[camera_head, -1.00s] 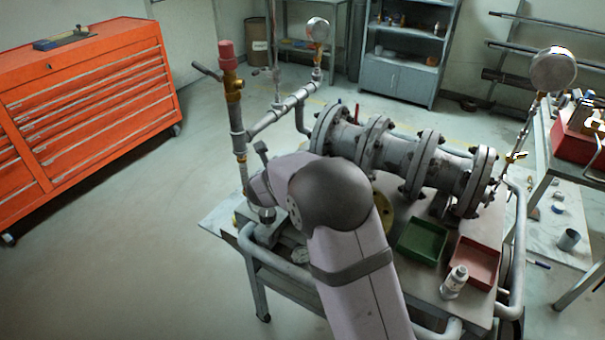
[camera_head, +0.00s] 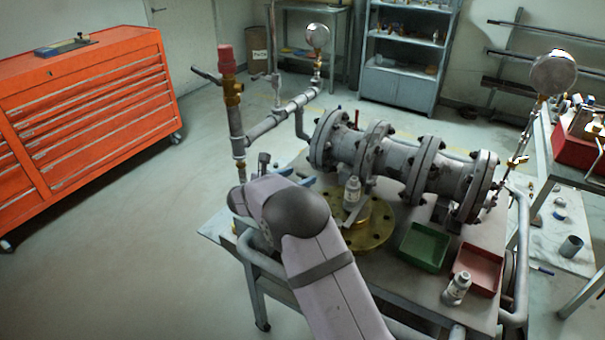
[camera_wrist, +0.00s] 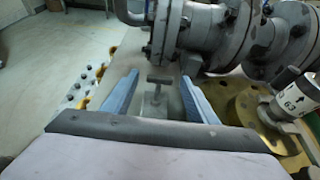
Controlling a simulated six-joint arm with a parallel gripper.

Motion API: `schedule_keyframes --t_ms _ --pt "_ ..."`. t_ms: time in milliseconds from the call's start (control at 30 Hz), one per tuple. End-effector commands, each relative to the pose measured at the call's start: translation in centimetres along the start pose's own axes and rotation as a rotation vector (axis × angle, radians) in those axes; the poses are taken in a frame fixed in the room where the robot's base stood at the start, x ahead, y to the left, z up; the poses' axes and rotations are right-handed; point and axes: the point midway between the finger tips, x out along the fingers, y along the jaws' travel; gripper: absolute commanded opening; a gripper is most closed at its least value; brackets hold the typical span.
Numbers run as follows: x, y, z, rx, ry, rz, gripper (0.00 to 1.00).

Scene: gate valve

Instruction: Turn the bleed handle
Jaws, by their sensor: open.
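My gripper (camera_wrist: 158,82) is open and empty in the wrist view, its two blue fingers apart. A small grey T-shaped handle (camera_wrist: 160,81) on a stem shows between and beyond the fingertips; I cannot tell for sure that it is the bleed handle. It appears untouched. In the head view, the blue fingers of my gripper (camera_head: 298,177) show just past my wrist, near the left end of the flanged valve body (camera_head: 400,165). A lever handle (camera_head: 207,75) juts left from the standing pipe with the red cap (camera_head: 226,58).
Pipework (camera_head: 285,112) and gauges (camera_head: 553,72) rise around the cart.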

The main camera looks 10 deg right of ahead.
Motion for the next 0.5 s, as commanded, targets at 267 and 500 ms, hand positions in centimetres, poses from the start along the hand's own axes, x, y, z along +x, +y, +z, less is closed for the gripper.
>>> schedule_keyframes --t_ms 267,500 --pt "2.6 0.0 0.1 -0.001 0.0 0.001 0.53" --pt "3.1 0.0 0.0 -0.001 0.0 0.001 0.53"
